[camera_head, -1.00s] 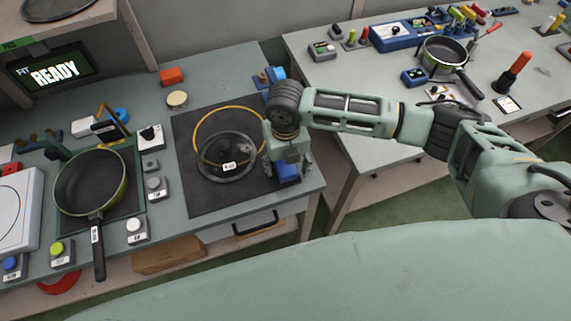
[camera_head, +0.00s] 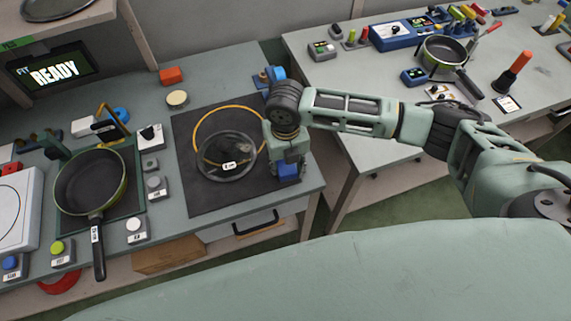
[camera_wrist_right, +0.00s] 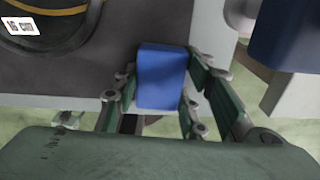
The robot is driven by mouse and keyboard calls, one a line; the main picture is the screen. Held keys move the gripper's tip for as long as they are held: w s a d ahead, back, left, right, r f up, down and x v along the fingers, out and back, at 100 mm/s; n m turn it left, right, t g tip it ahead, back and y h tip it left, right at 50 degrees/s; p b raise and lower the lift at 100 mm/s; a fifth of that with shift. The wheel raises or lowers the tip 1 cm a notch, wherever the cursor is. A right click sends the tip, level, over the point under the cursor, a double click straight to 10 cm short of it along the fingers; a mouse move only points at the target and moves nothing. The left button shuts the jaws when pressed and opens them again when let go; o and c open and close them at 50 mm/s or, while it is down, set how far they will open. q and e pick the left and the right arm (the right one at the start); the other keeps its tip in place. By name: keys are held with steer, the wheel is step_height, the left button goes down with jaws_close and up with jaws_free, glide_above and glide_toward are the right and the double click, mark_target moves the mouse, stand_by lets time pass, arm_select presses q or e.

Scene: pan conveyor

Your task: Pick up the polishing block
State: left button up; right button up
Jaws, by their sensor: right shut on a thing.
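The polishing block is a blue block (camera_head: 288,171) at the right edge of the dark mat, below my right gripper (camera_head: 287,165) in the head view. In the right wrist view the blue block (camera_wrist_right: 162,76) stands between the two fingers of my right gripper (camera_wrist_right: 160,100), which are shut on its sides. In the head view the gripper body partly covers the block. I cannot tell whether the block rests on the mat or is just clear of it. My left gripper is not in view.
A frying pan (camera_head: 90,182) and button boxes stand further left. A blue object (camera_head: 275,73) stands behind the mat. A gap separates this table from the right one (camera_head: 380,150).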

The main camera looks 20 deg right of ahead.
steer(key=shift+r, duration=0.1)
steer(key=r, duration=0.2)
steer(key=r+b, duration=0.1)
steer(key=r, duration=0.1)
steer(key=shift+s+d, duration=0.15)
steer(key=shift+s, duration=0.05)
steer(key=s+d+r+b, duration=0.2)
steer(key=s+d+r, duration=0.4)
steer(key=s, duration=0.3)
steer(key=shift+s+r, duration=0.3)
steer(key=shift+r, duration=0.1)
